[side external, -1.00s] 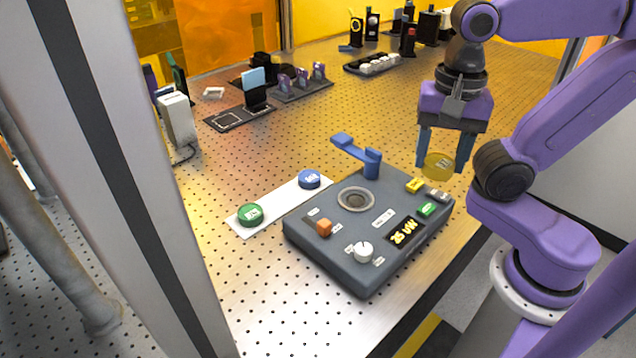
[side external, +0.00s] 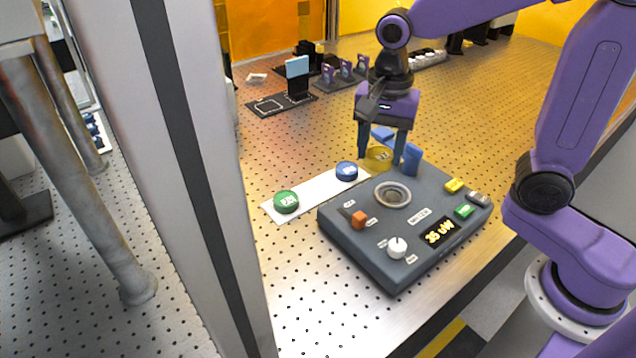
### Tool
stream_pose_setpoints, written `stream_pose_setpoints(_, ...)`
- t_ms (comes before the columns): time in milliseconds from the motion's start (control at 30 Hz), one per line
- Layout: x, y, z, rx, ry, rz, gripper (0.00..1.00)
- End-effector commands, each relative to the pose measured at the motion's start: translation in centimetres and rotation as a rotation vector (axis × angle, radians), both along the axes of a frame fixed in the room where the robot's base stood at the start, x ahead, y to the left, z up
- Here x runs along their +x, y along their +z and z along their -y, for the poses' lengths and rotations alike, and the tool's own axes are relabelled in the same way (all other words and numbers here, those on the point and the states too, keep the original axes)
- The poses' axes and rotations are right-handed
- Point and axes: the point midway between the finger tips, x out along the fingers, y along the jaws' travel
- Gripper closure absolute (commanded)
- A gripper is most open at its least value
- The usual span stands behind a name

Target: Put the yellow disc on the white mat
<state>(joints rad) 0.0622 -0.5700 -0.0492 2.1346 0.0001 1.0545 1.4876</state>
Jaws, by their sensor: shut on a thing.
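The yellow disc (side external: 378,158) is between the fingertips of my gripper (side external: 381,158), which is shut on it. The gripper holds it near the far end of the white mat, by the back left corner of the grey device; its exact height is hard to tell. The white mat (side external: 316,194) is a long strip on the perforated table, left of the device. A green disc (side external: 286,202) sits at its near left end and a blue disc (side external: 346,171) farther along it. The mat's far end is partly hidden by the gripper and disc.
The grey device (side external: 350,234) has a round ring (side external: 392,195), an orange knob (side external: 359,220), a white knob (side external: 397,247) and a display. Black holders (side external: 298,84) stand at the back. A grey post (side external: 215,150) rises at left.

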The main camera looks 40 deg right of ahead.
Motion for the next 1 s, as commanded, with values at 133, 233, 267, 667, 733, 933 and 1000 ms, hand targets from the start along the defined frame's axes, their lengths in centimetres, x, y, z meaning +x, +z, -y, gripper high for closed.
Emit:
stream_pose_setpoints(133, 2.2, -1.1, -0.7, -0.002, -0.001, -0.003, 0.78)
stream_pose_setpoints(233, 3.7, -1.9, -1.2, -0.002, 0.0, -0.003, 0.78)
stream_pose_setpoints(267, 4.3, -2.1, -1.4, -0.002, 0.0, -0.002, 0.78)
stream_pose_setpoints(667, 9.9, -6.5, -3.2, -0.002, -0.001, -0.005, 0.78)
stream_pose_setpoints(733, 10.6, -7.4, -3.4, -0.002, -0.001, -0.003, 0.78)
stream_pose_setpoints(933, 11.9, -8.9, -3.8, -0.001, -0.001, -0.001, 0.78)
stream_pose_setpoints(1000, 12.0, -9.0, -3.9, -0.001, -0.001, -0.001, 0.78)
